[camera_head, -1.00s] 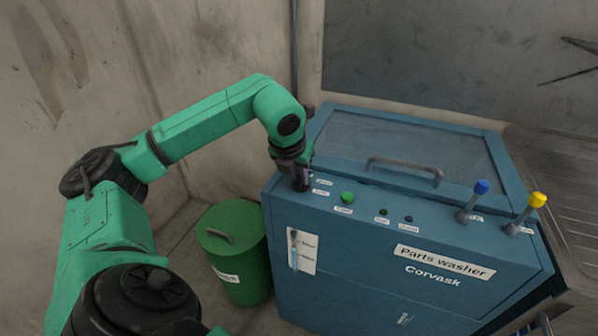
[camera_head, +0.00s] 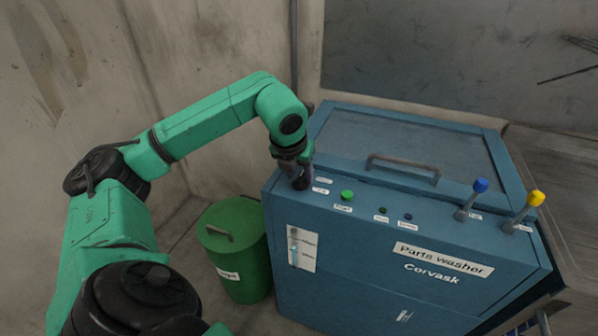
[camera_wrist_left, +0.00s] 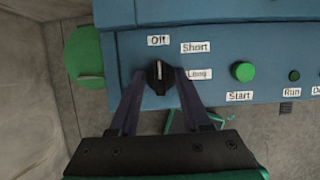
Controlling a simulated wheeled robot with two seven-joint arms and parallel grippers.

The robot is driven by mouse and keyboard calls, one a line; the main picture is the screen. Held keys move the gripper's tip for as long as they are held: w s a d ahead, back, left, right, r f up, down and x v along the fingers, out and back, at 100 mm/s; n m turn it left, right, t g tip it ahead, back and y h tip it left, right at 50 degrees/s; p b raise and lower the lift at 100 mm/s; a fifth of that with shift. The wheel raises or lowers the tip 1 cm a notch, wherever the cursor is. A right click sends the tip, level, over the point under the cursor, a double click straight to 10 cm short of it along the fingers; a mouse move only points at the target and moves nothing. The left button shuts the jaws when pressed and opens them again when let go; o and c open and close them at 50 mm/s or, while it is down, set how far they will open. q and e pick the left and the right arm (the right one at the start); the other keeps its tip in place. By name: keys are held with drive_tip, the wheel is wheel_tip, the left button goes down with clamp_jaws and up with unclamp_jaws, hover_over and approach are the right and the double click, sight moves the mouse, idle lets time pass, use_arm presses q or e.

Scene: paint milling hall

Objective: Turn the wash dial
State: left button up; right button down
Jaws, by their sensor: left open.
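The wash dial (camera_wrist_left: 159,78) is a black knob on the blue panel of the parts washer (camera_head: 400,225). In the left wrist view its white mark points up toward the "Off" label (camera_wrist_left: 158,40). The "Short" (camera_wrist_left: 196,48) and "Long" (camera_wrist_left: 199,73) labels are to its right. My left gripper (camera_head: 300,184) is open over the left end of the panel, with one finger on each side of the dial. I cannot tell whether the fingers touch it. My right gripper is not in view.
A green start button (camera_head: 347,195) and two small lamps (camera_head: 395,213) are to the right of the dial. Blue-topped (camera_head: 471,201) and yellow-topped (camera_head: 525,212) levers stand farther right. The lid has a grey handle (camera_head: 404,166). A green bin (camera_head: 238,250) stands left of the washer.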

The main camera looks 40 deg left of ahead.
use_arm(q)
drive_tip(key=p+v, duration=0.1)
drive_tip(key=v, duration=1.3)
drive_tip(key=shift+r+p, duration=0.3)
drive_tip(key=shift+p, duration=0.1)
